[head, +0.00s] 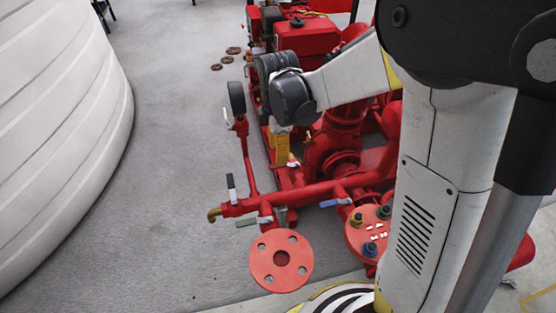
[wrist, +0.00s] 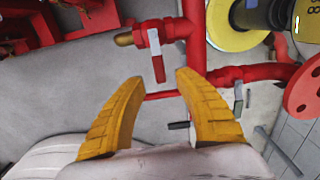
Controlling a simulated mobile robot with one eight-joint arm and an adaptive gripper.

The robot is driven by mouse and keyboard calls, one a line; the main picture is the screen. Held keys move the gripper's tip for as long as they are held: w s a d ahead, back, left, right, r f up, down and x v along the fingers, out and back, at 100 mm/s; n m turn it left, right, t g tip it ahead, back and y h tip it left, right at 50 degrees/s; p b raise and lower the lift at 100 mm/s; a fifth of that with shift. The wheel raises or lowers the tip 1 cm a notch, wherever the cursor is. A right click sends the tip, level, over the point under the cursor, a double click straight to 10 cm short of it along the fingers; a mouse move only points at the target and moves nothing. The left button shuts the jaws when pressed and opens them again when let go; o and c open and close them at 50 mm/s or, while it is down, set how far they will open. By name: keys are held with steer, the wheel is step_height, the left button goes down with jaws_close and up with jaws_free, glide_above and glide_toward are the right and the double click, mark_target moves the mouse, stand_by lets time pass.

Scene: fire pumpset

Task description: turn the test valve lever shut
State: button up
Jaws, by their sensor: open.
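In the wrist view a small valve with a brass nose (wrist: 124,40) sits on a red pipe. Its lever (wrist: 157,58) has a pale metal upper part and a red grip, hanging down in the picture. I take it for the test valve lever, but no label shows. My gripper (wrist: 155,82) is open, its yellow fingers apart with nothing between them. The lever's lower end shows just beyond and between the fingertips, seemingly not touched. In the head view my gripper (head: 281,150) points down among the red pipework, and I cannot pick out the red-gripped lever there.
In the head view a black-gripped lever (head: 231,187), a green lever (head: 247,222) and a blue lever (head: 335,202) stand along the front red pipe. A round red flange (head: 281,261) is in front. Red pump machinery is behind; grey floor (head: 170,170) is clear on the left.

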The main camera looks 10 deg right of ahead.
step_height(320, 180, up, 6)
steer(key=shift+r, duration=0.2)
stand_by(0.4)
steer(key=s+d+r+m+t, duration=0.3)
steer(key=s+m, duration=0.4)
steer(key=m, duration=0.2)
steer(key=s+d+r+m+t, duration=0.2)
steer(key=s+r+m+t, duration=0.2)
steer(key=s+m, duration=0.3)
steer(key=shift+s+d+m, duration=0.4)
steer(key=shift+m, duration=0.7)
